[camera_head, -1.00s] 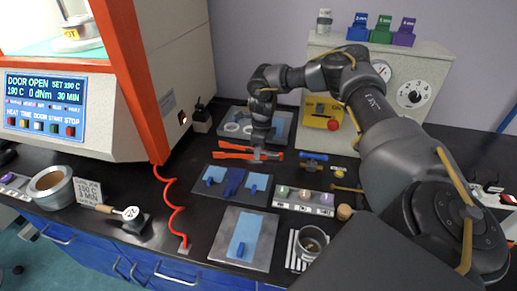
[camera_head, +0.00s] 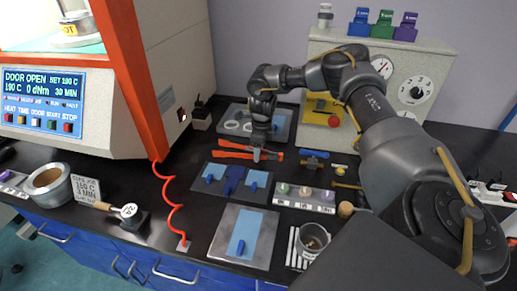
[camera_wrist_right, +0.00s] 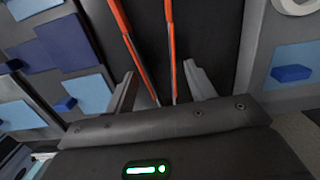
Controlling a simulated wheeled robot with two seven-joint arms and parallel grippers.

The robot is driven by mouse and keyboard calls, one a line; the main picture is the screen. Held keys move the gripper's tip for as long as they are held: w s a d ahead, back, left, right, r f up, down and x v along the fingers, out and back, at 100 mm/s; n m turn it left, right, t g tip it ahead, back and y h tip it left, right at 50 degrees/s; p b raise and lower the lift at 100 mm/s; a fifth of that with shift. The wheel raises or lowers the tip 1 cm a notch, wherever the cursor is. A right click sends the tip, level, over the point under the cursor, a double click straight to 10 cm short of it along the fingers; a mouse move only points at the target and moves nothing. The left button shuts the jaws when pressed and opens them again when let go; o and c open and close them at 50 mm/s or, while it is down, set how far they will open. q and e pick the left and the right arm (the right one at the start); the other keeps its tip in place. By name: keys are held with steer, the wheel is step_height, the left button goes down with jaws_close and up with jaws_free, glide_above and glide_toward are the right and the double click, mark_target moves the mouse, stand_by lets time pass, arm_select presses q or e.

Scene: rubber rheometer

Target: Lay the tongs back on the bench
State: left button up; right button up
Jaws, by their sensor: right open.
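The tongs (camera_head: 236,147), with orange arms, lie on the black bench (camera_head: 190,165) between the grey tray at the back and the blue-marked mat in front. My right gripper (camera_head: 258,154) reaches down over them from above. In the right wrist view my right gripper (camera_wrist_right: 160,85) is open, with one finger on each side of the tongs (camera_wrist_right: 146,50). A gap shows between the fingers and the tongs' arms there. The tongs' near ends are hidden behind the gripper body. My left gripper is out of view.
A grey tray (camera_head: 282,134) lies behind the tongs, close to the arm. A dark mat (camera_head: 205,192) with blue pieces lies in front. The rheometer (camera_head: 105,125) stands left, its red coiled cord (camera_head: 172,205) beside the mats.

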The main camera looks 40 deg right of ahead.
step_height(320, 180, up, 12)
steer(key=shift+s+d, duration=0.2)
steer(key=shift+s, duration=0.15)
stand_by(0.5)
